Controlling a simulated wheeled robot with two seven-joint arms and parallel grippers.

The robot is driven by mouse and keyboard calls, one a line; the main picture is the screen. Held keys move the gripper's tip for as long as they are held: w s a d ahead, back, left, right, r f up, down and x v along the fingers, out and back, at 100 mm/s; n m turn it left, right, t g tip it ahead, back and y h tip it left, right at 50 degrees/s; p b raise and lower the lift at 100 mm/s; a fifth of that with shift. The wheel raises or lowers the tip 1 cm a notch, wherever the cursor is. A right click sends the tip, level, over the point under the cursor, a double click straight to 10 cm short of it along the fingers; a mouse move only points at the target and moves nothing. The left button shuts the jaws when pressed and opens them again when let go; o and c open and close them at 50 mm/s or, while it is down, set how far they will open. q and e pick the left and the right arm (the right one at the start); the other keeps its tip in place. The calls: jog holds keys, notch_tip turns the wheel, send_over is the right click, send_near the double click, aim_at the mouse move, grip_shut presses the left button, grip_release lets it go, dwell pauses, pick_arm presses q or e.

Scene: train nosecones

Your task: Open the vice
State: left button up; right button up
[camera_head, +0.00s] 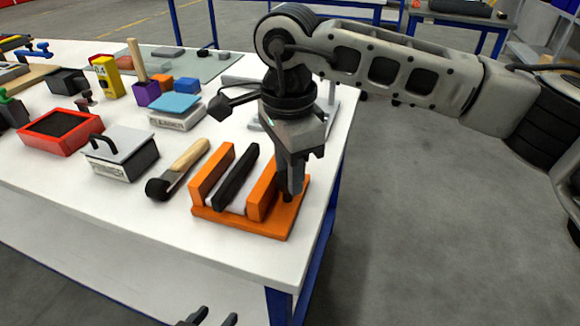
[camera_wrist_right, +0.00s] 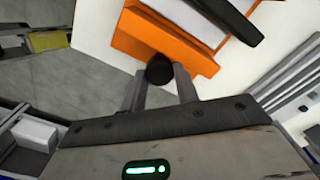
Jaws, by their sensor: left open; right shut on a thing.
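The orange vice (camera_head: 243,224) sits at the near right corner of the white table. A dark bar (camera_head: 236,178) stands between its two upright jaws, beside a pale strip. In the head view, my right gripper (camera_head: 290,188) reaches down at the vice's right end. The right wrist view shows this gripper's fingers (camera_wrist_right: 160,88) around the vice's round black knob (camera_wrist_right: 160,70), shut on it. The orange body (camera_wrist_right: 160,40) fills the area beyond. My left gripper (camera_head: 212,317) is open and empty at the bottom edge, below the table; only its fingertips show.
A wooden-handled tool (camera_head: 180,168) lies just left of the vice. Further left are a grey-topped box (camera_head: 120,153) and a red tray (camera_head: 48,147). A blue-topped scale (camera_head: 175,108) stands behind. Open floor lies right of the table.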

jog(key=shift+s+a+r, duration=0.1)
jog(key=shift+s+a, duration=0.1)
jog(key=shift+a, duration=0.1)
dwell(0.4)
jog(key=o, duration=1)
jog(key=shift+c, duration=0.2)
jog(key=shift+w+d, duration=0.1)
jog(key=shift+w, duration=0.05)
jog(key=shift+r, duration=0.1)
